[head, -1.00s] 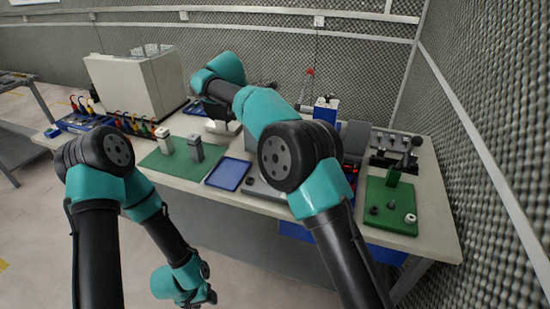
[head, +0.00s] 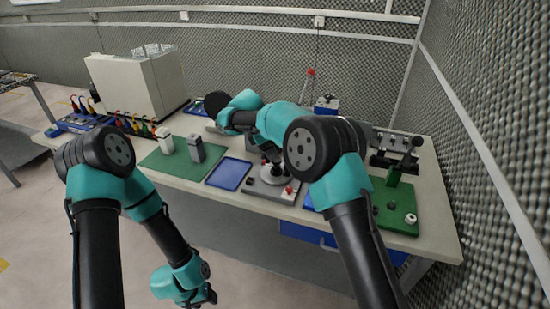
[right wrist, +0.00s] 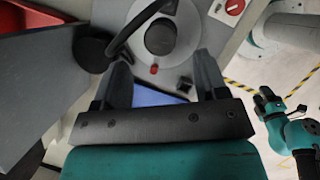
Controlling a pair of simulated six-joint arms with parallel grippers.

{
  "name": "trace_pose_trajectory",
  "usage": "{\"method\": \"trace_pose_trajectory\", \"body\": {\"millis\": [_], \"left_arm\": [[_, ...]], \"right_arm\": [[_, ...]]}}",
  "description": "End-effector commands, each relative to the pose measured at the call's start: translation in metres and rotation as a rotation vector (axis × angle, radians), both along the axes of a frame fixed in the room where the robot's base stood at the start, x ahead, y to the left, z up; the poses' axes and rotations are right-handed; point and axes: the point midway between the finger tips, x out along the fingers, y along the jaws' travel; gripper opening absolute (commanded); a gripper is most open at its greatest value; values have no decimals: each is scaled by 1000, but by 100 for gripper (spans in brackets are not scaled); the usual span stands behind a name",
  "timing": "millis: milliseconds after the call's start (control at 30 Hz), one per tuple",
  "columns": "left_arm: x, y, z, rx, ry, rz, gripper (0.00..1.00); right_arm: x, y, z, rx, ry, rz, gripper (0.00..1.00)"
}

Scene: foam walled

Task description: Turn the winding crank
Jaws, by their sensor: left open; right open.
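The winding unit (head: 262,191) is a grey box with a round light disc on top, at the front of the bench in the head view. In the right wrist view, the round disc (right wrist: 160,38) carries a curved black crank arm (right wrist: 137,28), and a dark round knob (right wrist: 92,53) shows at the left. My right gripper (right wrist: 163,64) is open and empty in that view, its fingers pointing towards the disc and crank; contact cannot be told. In the head view my arm hides much of this area. My left gripper (head: 207,296) hangs low in front of the bench, open, away from everything.
A blue tray (head: 229,174) lies left of the unit. A green mat (head: 160,162) holds two grey blocks. Another green mat (head: 400,225) with small parts lies at the right. A red button (right wrist: 235,6) is on the unit. Floor before the bench is clear.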

Motion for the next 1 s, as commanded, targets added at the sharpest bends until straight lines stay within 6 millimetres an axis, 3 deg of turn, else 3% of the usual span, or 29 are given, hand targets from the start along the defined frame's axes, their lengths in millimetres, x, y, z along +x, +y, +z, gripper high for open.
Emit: {"method": "trace_pose_trajectory", "body": {"millis": [300,700,1000], "left_arm": [[0,0,0,0,0,0,53],[0,0,0,0,0,0,53],[0,0,0,0,0,0,53]], "right_arm": [[3,-16,-40,0,0,0,66],[4,-19,-46,0,0,0,66],[4,-19,-46,0,0,0,37]]}}
